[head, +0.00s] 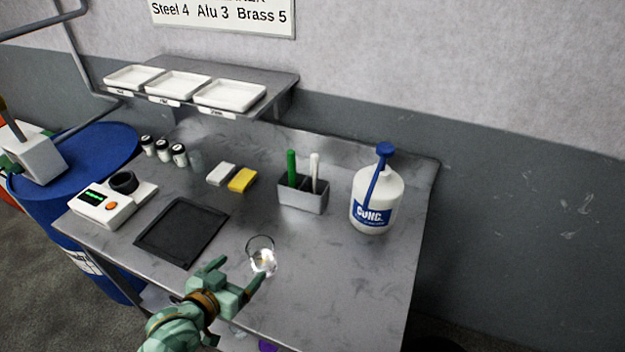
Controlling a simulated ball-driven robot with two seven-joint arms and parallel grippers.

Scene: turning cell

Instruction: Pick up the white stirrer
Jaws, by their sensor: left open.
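The white stirrer (315,172) stands upright in the right compartment of a small grey holder (302,200) on the metal table. A green stirrer (291,167) stands in the left compartment beside it. The lower ends of both are hidden inside the holder. My left gripper (239,276) is open and empty over the front of the table, nearer to me than the holder and to its left. It is well apart from the white stirrer. My right gripper is not in view.
A clear glass (262,258) stands just beyond my left gripper. A white bottle with a blue pump (376,200) stands right of the holder. A black mat (182,231) lies left. A shelf with white trays (230,95) hangs behind. The table's front right is clear.

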